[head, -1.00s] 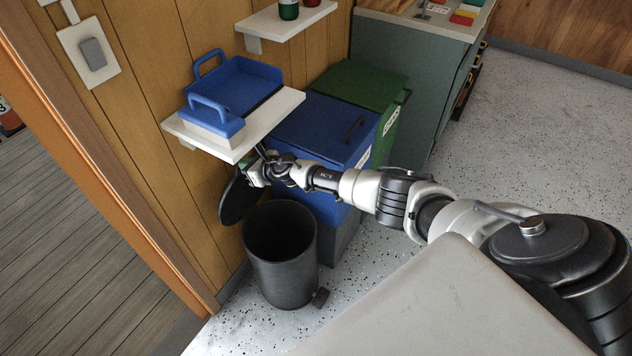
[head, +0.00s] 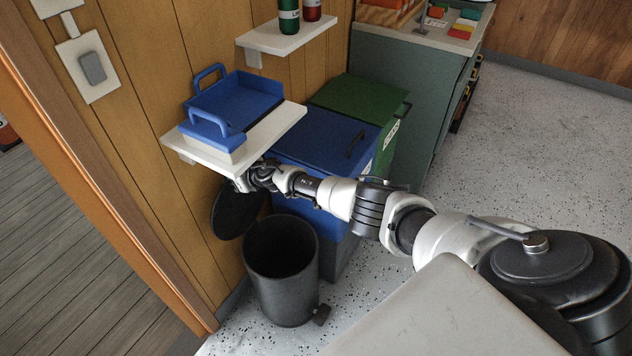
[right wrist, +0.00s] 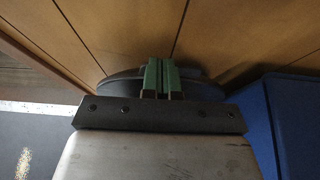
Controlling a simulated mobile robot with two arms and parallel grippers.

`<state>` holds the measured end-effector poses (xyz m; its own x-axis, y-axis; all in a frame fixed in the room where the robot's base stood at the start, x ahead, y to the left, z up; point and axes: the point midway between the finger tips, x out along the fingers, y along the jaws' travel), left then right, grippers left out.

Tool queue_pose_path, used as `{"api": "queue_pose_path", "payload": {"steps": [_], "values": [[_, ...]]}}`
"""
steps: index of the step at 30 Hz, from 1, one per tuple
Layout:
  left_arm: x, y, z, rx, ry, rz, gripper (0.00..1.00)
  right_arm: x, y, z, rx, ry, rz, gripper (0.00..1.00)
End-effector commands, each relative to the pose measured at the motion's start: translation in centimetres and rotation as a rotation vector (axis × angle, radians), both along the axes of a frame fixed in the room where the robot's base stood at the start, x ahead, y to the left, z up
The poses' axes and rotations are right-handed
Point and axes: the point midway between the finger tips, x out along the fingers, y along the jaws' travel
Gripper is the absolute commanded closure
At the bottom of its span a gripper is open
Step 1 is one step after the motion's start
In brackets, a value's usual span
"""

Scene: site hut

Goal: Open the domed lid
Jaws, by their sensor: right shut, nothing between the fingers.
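The black bin (head: 283,289) stands on the floor against the wall with its round mouth uncovered. Its domed lid (head: 234,214) is up, tilted steeply behind the mouth near the wooden wall. My right gripper (right wrist: 160,79) is shut and empty, its green fingers together in front of the dark lid (right wrist: 118,88) in the right wrist view. I cannot tell there whether they touch it. In the head view the right fingers are hidden around the shelf's underside, above the lid. My left gripper is not in view.
A white shelf (head: 266,131) with a blue tray (head: 250,95) overhangs the lid and my right wrist. A blue lidded bin (head: 322,137) and a green one (head: 364,97) stand right of the black bin. Speckled floor (head: 520,150) is clear at the right.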

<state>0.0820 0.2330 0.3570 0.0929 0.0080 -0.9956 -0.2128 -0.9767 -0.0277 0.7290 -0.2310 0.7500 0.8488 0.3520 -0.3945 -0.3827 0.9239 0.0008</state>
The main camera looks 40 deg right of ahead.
Motion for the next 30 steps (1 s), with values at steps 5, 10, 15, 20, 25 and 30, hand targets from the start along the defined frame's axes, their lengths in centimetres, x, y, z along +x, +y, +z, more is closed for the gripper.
{"api": "queue_pose_path", "payload": {"steps": [5,10,15,20,25,30], "values": [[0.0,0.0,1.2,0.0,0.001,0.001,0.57,-1.1,-0.7,0.7,-0.001,-0.001,0.002,1.0],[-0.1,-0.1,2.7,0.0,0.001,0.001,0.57,-4.1,-1.9,0.7,-0.001,0.003,0.003,1.0],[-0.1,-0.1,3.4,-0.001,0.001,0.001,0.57,-7.6,-3.4,0.4,0.001,0.003,0.002,1.0],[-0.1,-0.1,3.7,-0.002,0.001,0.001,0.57,-10.3,-4.5,0.3,0.001,0.001,0.001,1.0],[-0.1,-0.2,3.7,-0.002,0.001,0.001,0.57,-11.8,-5.1,0.3,0.001,-0.001,0.002,1.0],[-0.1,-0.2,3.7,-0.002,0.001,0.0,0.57,-12.2,-5.3,0.3,0.001,-0.001,0.001,1.0]]}}
